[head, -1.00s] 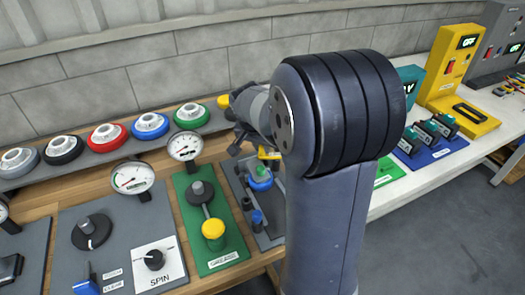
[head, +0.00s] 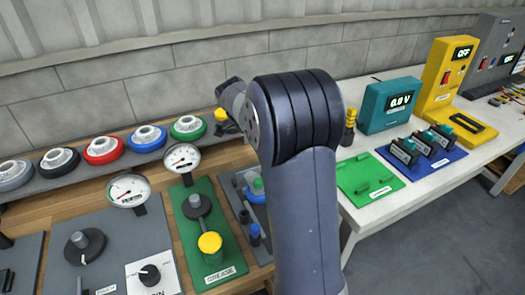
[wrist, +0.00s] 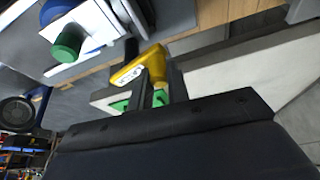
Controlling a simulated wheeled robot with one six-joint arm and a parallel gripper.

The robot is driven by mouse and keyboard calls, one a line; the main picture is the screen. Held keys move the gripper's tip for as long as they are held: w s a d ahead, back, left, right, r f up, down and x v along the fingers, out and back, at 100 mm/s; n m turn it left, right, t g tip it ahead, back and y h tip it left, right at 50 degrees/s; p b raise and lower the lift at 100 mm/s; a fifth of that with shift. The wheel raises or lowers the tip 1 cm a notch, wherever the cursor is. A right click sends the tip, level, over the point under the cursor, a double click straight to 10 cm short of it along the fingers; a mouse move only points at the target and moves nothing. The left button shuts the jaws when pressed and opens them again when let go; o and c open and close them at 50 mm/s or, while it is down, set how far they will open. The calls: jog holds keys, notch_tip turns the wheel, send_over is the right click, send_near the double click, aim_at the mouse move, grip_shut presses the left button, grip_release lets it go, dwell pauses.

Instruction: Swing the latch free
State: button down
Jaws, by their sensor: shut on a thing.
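The latch is a yellow labelled lever (wrist: 140,66) in the wrist view. My gripper (wrist: 141,102) is shut on its near end, with green finger pads either side. A blue round part (wrist: 55,15) with a green knob (wrist: 68,45) sits beside it. In the head view, the green knob (head: 258,185) and blue part (head: 253,197) show on a grey panel (head: 232,183), left of my arm. The yellow lever and my fingertips are hidden behind my arm there.
Left of the grey panel is a green panel (head: 222,258) with a yellow-knobbed lever. Dial gauges (head: 182,159) and coloured handwheels (head: 104,149) stand behind. On the right, a white table (head: 350,212) carries a teal meter (head: 390,103) and a yellow unit (head: 448,70).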

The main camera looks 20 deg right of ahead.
jog(key=shift+w+d+m+g, duration=0.1)
jog(key=shift+d+m+g, duration=0.2)
jog(key=shift+m, duration=0.5)
jog(key=c, duration=1.3)
grip_release()
jog(key=shift+c, duration=0.2)
jog(key=s+p+v, duration=0.1)
jog(key=v, duration=0.9)
jog(key=shift+w+r, duration=0.4)
jog(key=shift+w, duration=0.15)
jog(key=shift+f, duration=0.1)
jog(key=x, duration=1)
jog(key=shift+s+f+b, duration=0.1)
jog(key=shift+f+b, duration=0.25)
jog(key=shift+b, duration=0.05)
